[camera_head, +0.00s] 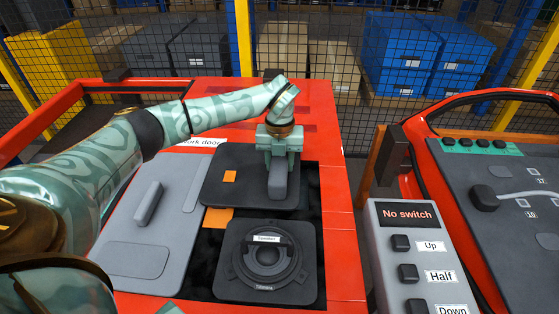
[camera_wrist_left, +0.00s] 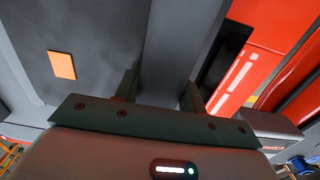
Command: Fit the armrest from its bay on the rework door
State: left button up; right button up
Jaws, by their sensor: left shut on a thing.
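My left gripper (camera_head: 278,158) is shut on a grey armrest (camera_head: 278,181), a short bar with rounded ends, which stands out below the jaws. The armrest hangs over or rests on the right part of a dark panel (camera_head: 225,195); I cannot tell if it touches. The left wrist view shows the armrest (camera_wrist_left: 172,50) between the two fingers (camera_wrist_left: 160,92). The dark panel has an orange square (camera_head: 229,176), also in the wrist view (camera_wrist_left: 62,65). My right gripper is out of view.
A light grey panel (camera_head: 130,260) with a raised bar (camera_head: 148,203) lies left. A speaker (camera_head: 268,256) lies in front of the dark panel. Mesh fencing and blue crates (camera_head: 400,55) are behind.

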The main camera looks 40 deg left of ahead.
pick_arm(q)
jog(key=shift+s, duration=0.1)
jog(key=o, duration=1.4)
jog(key=shift+f, duration=0.1)
notch_tip(320, 180, up, 16)
jog(key=p, duration=0.4)
jog(key=shift+r+p, duration=0.2)
jog(key=shift+p, duration=0.15)
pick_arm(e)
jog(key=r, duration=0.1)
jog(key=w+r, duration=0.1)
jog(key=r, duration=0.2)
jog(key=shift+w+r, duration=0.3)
